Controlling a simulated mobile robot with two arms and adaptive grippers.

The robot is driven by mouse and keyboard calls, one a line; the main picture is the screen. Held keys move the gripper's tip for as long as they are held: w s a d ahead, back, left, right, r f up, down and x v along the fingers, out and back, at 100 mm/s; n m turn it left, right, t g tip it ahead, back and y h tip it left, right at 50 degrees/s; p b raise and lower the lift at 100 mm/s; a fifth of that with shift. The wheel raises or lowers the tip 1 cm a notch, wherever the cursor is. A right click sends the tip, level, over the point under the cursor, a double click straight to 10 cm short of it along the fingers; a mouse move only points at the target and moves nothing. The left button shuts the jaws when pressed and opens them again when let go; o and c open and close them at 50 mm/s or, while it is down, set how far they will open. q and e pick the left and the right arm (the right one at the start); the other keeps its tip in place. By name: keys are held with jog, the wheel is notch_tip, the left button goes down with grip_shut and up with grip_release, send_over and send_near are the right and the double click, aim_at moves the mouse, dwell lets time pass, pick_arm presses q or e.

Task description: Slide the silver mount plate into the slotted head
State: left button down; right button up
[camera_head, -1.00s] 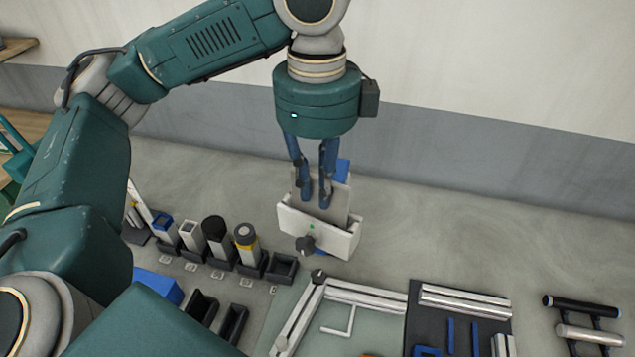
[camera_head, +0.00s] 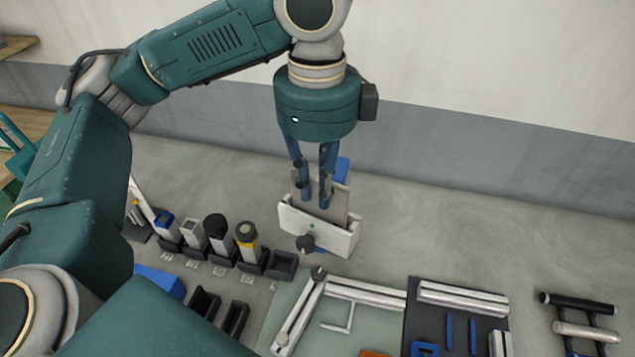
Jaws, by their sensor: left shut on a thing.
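The slotted head (camera_head: 332,237) is a white box-like block with a dark knob (camera_head: 306,243) and a small green mark on its front. It stands on the table near the middle of the view. My left gripper (camera_head: 314,197) points down over it and is shut on the silver mount plate (camera_head: 336,206), a flat grey plate. The plate is upright behind the front wall of the head, and its lower edge is hidden by that wall. I cannot tell how deep it sits. My right gripper is not in view.
A row of dark holders with several upright pieces (camera_head: 217,230) stands left of the head. In front are a pale mat with a metal frame (camera_head: 365,292) and a dark tray (camera_head: 423,318). A rack with bars (camera_head: 580,304) is at the right. The table right of the head is clear.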

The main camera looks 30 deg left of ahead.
pick_arm(q)
jog(key=shift+f, duration=0.5)
jog(key=c, duration=1.9)
grip_release()
jog(key=shift+c, duration=0.2)
notch_tip(320, 180, up, 3)
jog(key=p, duration=0.3)
jog(key=shift+r, duration=3.95)
